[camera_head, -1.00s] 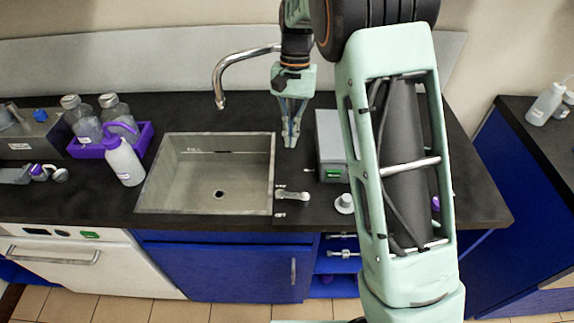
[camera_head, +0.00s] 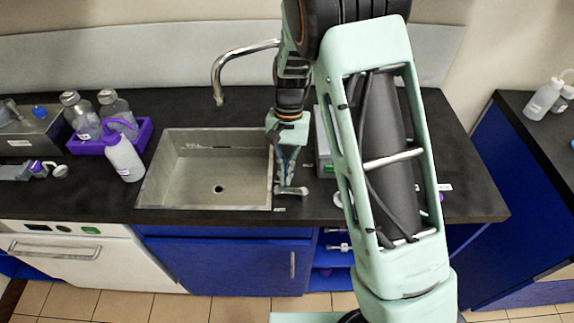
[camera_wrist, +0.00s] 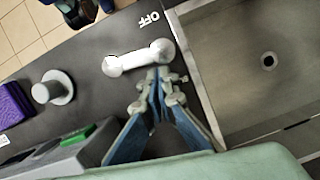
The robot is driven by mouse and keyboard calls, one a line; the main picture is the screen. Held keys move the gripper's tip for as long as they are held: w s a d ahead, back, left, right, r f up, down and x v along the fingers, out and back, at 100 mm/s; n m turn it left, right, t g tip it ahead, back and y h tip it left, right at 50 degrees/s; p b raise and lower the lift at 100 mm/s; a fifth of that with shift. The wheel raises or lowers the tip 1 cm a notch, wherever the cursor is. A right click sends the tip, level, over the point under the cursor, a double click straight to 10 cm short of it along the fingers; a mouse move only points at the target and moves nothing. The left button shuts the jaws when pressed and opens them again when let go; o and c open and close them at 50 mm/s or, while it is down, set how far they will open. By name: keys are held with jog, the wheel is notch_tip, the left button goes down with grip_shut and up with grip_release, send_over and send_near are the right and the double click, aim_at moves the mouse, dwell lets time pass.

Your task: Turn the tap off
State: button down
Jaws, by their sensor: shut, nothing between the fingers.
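The tap handle is a small silver lever (camera_head: 292,190) on the black counter, just right of the sink; it also shows in the wrist view (camera_wrist: 138,58), beside a white "OFF" label (camera_wrist: 149,19). My gripper (camera_head: 285,183) points down with its fingers together, right at the lever. In the wrist view my gripper (camera_wrist: 160,78) is shut and empty, its tips close beside the lever's middle; I cannot tell whether they touch it. The curved chrome spout (camera_head: 222,75) rises behind the sink (camera_head: 160,185). No water shows under it.
A grey device with a green button (camera_wrist: 75,137) stands close to my gripper, with a round silver knob (camera_wrist: 52,90) beside it. A purple tray (camera_head: 143,139) with bottles sits left of the sink. The sink basin is empty.

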jog(key=shift+s, duration=0.15)
jog(key=shift+s+a+n+h, duration=0.3)
jog(key=shift+s+n, duration=0.55)
jog(key=shift+n, duration=0.25)
